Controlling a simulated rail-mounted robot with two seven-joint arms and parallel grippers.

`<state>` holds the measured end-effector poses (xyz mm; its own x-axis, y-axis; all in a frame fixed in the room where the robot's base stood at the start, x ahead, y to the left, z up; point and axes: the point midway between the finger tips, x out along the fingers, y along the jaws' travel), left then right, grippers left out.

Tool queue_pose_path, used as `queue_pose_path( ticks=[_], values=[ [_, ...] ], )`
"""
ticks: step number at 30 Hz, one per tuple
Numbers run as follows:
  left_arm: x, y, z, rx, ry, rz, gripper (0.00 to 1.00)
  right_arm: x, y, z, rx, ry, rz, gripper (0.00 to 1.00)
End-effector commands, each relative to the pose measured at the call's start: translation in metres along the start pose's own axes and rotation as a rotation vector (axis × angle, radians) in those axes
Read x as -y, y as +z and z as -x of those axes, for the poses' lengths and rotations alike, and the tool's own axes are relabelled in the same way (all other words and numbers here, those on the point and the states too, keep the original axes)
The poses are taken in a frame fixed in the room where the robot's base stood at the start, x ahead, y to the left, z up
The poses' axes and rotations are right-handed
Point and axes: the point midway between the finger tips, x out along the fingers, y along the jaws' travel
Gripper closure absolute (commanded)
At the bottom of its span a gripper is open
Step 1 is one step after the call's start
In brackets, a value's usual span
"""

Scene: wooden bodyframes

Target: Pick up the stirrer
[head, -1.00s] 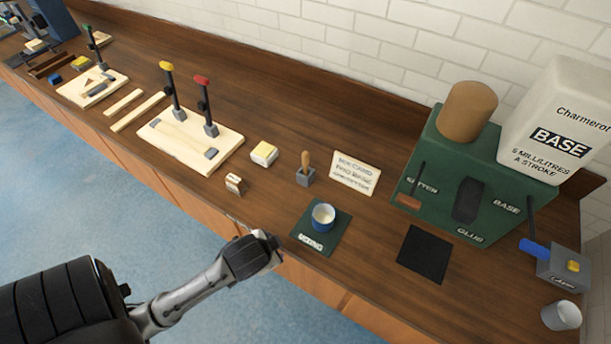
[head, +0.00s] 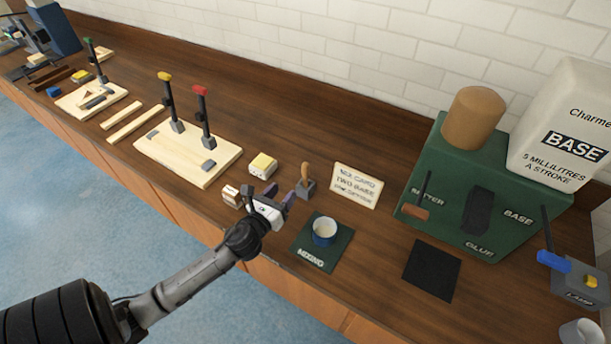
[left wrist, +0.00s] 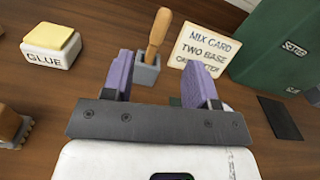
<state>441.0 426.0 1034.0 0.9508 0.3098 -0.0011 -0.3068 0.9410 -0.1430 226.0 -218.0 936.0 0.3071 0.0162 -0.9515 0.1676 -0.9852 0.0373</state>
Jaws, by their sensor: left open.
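The stirrer (head: 305,173) has a tan wooden handle and stands upright, slightly tilted, in a small grey holder (head: 306,189) on the bench. In the left wrist view the stirrer (left wrist: 157,34) rises from its holder (left wrist: 146,70) just beyond the fingers, between them and left of centre. My left gripper (head: 279,195) is open and empty, with purple finger pads, just short of the holder at its front left. It also shows in the left wrist view (left wrist: 160,82). The stirrer's lower end is hidden in the holder. My right gripper is not in view.
A mix card (head: 357,186) stands right of the holder, and a yellow-topped glue block (head: 263,165) is to its left. A blue-and-white cup (head: 324,230) sits on the green mixing mat (head: 338,257). A small brush-like block (head: 231,196) lies left of my gripper. A green dispenser (head: 405,209) stands at right.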

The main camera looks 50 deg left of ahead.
Motion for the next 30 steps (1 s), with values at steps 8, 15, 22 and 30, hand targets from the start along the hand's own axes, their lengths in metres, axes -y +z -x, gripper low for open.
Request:
queue_pose_path(
  ticks=[8, 15, 22, 30],
  values=[
    [0.001, 0.001, -0.012, 0.004, -0.006, -0.145, 0.47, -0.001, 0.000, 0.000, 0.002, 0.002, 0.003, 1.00],
    [0.002, 0.001, -0.053, 0.004, -0.006, -0.145, 0.47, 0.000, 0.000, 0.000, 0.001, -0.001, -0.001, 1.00],
    [0.002, 0.001, -0.080, 0.001, -0.004, -0.144, 0.47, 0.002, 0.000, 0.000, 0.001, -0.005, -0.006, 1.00],
    [0.003, 0.003, -0.094, 0.002, -0.005, -0.143, 0.47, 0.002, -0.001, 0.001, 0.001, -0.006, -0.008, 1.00]
  ],
)
